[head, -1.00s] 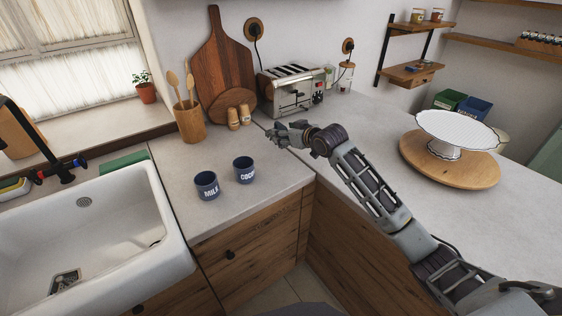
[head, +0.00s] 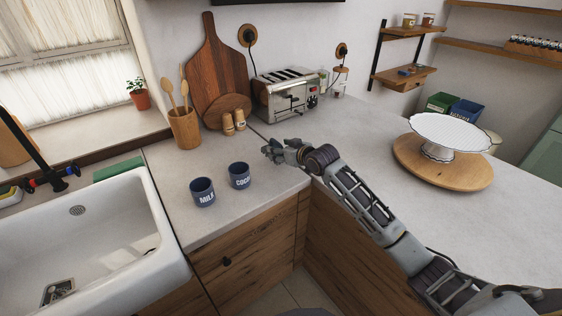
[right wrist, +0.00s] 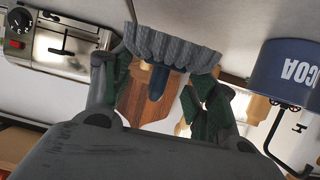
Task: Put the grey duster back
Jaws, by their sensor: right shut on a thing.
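My right gripper (head: 270,151) is over the worktop, to the right of the COCOA mug and in front of the toaster. In the right wrist view the gripper (right wrist: 160,98) has its dark green finger pads on either side of a grey ruffled piece (right wrist: 172,46) with a dark blue stub (right wrist: 157,82). This looks like the grey duster, and the gripper is shut on it. The duster cannot be made out clearly in the head view. My left gripper is not in view.
The MILK mug (head: 202,192) and COCOA mug (head: 239,175) stand near the gripper. The toaster (head: 286,94), shakers (head: 228,123) and utensil pot (head: 184,128) stand behind. A cake stand (head: 452,135) is at right, the sink (head: 85,235) at left. The worktop between is clear.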

